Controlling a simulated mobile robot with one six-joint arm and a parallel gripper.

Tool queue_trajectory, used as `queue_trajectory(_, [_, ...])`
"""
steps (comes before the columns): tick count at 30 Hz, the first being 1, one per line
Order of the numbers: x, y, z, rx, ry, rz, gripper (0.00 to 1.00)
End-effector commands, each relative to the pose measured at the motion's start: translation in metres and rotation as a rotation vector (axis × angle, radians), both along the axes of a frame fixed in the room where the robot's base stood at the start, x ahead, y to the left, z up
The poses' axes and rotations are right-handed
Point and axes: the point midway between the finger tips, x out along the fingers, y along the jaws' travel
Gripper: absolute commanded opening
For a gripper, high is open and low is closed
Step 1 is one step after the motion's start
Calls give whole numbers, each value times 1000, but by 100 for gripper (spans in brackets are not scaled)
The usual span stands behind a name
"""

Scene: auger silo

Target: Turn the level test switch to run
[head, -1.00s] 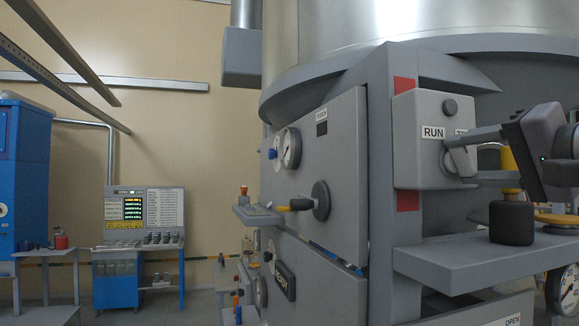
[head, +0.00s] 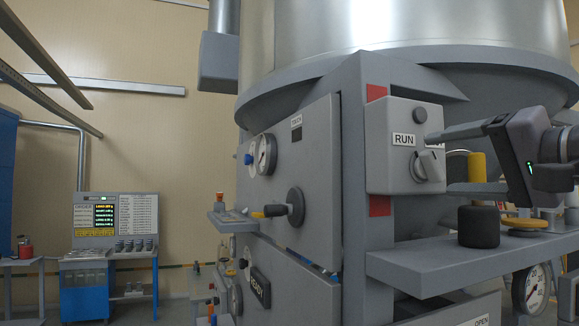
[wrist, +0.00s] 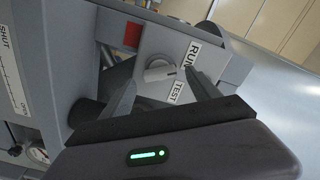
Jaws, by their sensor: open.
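The level test switch is a round grey knob (head: 428,166) on the front of a grey box (head: 376,150) fixed to a post. A RUN label (head: 403,139) sits to its upper left, and a second label is mostly hidden behind my finger. In the wrist view the knob (wrist: 159,72) shows near the labels RUN (wrist: 191,54) and TEST (wrist: 177,91), its small mark pointing roughly between them. My gripper (head: 438,163) is open, its fingers above and below the knob. The wrist view shows the fingers spread either side, with a gap to the knob; depth is hard to judge.
Below the box, a grey shelf (head: 440,262) carries a dark cylinder with a yellow top (head: 478,226) close under my gripper. A gauge (head: 532,286) hangs below the shelf. A panel with a lever (head: 290,207) stands left; a console (head: 115,222) is farther back.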

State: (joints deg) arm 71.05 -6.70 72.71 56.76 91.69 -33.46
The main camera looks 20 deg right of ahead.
Motion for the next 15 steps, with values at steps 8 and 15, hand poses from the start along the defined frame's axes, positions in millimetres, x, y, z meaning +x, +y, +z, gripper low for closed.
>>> queue_trajectory(8, [-90, -10, -2, 1, 1, -11, 71])
queue_trajectory(15, [-140, -12, -1, -1, 0, -5, 71])
